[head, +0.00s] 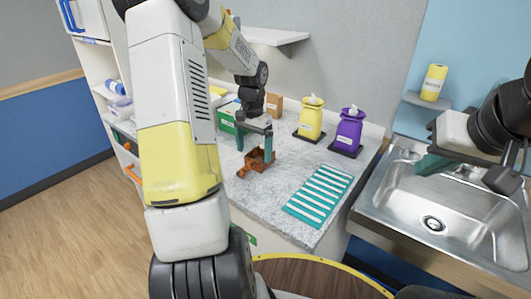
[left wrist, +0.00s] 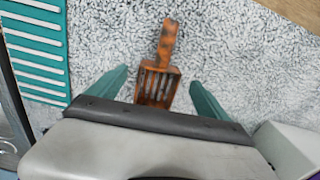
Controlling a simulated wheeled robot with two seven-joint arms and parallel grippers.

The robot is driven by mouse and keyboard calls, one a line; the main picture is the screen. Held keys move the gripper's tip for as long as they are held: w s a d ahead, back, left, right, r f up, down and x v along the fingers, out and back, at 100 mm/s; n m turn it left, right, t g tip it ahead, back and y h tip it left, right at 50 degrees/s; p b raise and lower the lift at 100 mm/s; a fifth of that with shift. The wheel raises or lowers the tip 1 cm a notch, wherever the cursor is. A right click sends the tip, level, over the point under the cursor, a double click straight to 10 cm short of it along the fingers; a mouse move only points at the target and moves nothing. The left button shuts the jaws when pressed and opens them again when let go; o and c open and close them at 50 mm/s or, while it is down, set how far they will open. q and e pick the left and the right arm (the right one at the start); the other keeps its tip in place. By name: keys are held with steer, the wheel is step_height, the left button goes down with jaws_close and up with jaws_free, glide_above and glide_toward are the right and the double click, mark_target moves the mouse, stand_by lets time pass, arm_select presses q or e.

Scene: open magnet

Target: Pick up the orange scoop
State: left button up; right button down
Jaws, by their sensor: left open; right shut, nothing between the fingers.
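The orange scoop (head: 255,163) lies on the grey speckled counter (head: 262,205), below my left gripper in the head view. It has a slotted basket and a short handle. In the left wrist view the scoop (left wrist: 160,72) shows its handle pointing up the picture, away from the gripper. My left gripper (head: 254,147) is open, with its teal fingers on either side of the scoop's basket. Gaps show between the basket and both fingers, and the gripper's body hides the basket's near end. My right gripper (head: 437,164) is shut and empty above the sink.
A teal striped mat (head: 318,194) lies right of the scoop. Yellow (head: 311,120) and purple (head: 347,130) dispensers stand behind it. A green box (head: 227,118) stands behind the left arm. The steel sink (head: 400,222) is at the right. Counter around the scoop is clear.

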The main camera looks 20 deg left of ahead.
mark_target(254, 163)
arm_select(q)
step_height(254, 163, down, 5)
steer(key=shift+w+r, duration=0.1)
steer(key=shift+r, duration=0.05)
steer(key=shift+d, duration=0.1)
steer(key=c, duration=1.5)
